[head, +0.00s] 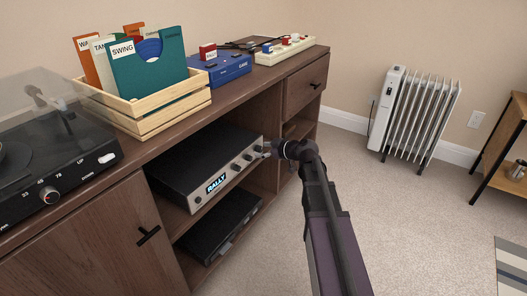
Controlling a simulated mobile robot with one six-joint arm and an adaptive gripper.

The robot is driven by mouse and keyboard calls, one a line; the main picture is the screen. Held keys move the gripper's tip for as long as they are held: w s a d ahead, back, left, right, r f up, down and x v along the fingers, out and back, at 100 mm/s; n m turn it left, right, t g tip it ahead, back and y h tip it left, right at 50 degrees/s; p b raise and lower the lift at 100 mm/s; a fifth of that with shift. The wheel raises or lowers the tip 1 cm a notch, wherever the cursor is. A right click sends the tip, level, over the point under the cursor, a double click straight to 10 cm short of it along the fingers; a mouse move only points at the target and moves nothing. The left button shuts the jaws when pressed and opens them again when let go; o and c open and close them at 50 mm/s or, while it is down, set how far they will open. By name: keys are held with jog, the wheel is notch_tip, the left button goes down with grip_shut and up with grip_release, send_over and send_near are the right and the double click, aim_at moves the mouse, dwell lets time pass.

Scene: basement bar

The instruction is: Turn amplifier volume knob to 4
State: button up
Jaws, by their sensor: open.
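The amplifier (190,158) is a dark box with a silver front panel, sitting on the cabinet's open upper shelf. Its lit display (217,183) reads "RALLY". Dark round knobs, including one knob (236,166), run along the panel to the right of the display. Their markings are too small to read. My gripper (267,151) is open and points left at the right end of the panel, close to the rightmost knob (258,148). I cannot tell whether it touches that knob. My wrist and arm come in from the lower right.
A black device (215,225) lies on the shelf below. The brown cabinet (95,245) carries a turntable (45,150), a wooden crate (160,112) of records, a blue box (222,68) and a cream power strip (287,48). A white radiator (415,110) stands right. Carpet between is clear.

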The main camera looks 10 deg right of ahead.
grip_shut()
jog(key=shift+m, duration=0.3)
jog(key=m+g+y+b, duration=0.1)
jog(key=m+y, duration=0.1)
jog(key=m, duration=0.1)
jog(key=shift+w+d+f+g, duration=0.1)
jog(key=shift+g, duration=0.3)
jog(key=shift+d+f+m+g+y+b, duration=0.15)
jog(key=shift+m+y+b, duration=0.95)
jog(key=shift+m, duration=0.85)
jog(key=shift+a+m+g+y+b, duration=0.15)
jog(key=shift+m+y+b, duration=0.7)
jog(key=shift+m+b, duration=0.9)
jog(key=shift+d+f+m+g+y+b, duration=0.15)
jog(key=shift+m+y+b, duration=0.8)
jog(key=shift+m, duration=1.25)
jog(key=shift+r, duration=0.1)
